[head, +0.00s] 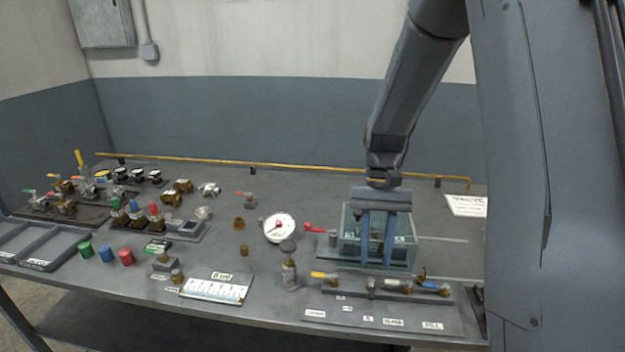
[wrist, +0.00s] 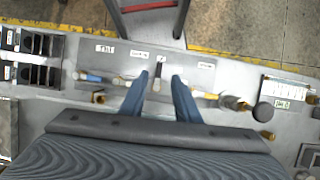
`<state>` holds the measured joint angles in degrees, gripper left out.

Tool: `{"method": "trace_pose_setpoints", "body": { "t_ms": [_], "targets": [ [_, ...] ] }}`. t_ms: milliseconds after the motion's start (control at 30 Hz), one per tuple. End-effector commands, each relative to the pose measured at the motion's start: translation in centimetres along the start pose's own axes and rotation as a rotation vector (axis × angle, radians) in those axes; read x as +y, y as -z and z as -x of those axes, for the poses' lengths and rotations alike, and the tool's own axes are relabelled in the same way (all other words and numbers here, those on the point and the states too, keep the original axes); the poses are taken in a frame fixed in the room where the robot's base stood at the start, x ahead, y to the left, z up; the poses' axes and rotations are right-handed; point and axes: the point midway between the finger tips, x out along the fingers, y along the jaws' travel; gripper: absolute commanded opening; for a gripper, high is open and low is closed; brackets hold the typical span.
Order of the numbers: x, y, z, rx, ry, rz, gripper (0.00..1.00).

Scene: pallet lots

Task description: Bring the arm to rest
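My gripper (head: 377,264) points down over the right part of the workbench (head: 225,255), with its two blue-grey fingers in front of a clear-walled box (head: 405,238). In the wrist view my gripper (wrist: 160,75) has its fingers spread apart. A small grey fitting (wrist: 157,83) shows in the gap between them; I see no finger touching it. The valve panel (head: 385,315), with blue and yellow handles and white labels, lies just in front of the gripper. How high the fingertips are above the bench is hard to tell.
A round white gauge (head: 279,228) and a red-handled valve (head: 315,228) stand left of the box. Several valves, coloured caps and a grey tray (head: 40,245) fill the left side. A yellow rail (head: 300,166) runs along the back edge. Some bare bench lies behind the gauge.

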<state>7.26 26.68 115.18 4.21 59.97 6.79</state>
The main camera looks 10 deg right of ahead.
Motion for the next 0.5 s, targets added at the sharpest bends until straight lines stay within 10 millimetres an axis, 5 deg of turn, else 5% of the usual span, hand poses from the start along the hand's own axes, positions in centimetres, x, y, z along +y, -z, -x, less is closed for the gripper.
{"method": "trace_pose_setpoints", "body": {
  "t_ms": [500],
  "targets": [
    [-1.4, -6.1, -3.8, 0.43, -0.034, 0.249, 0.29]
  ]
}}
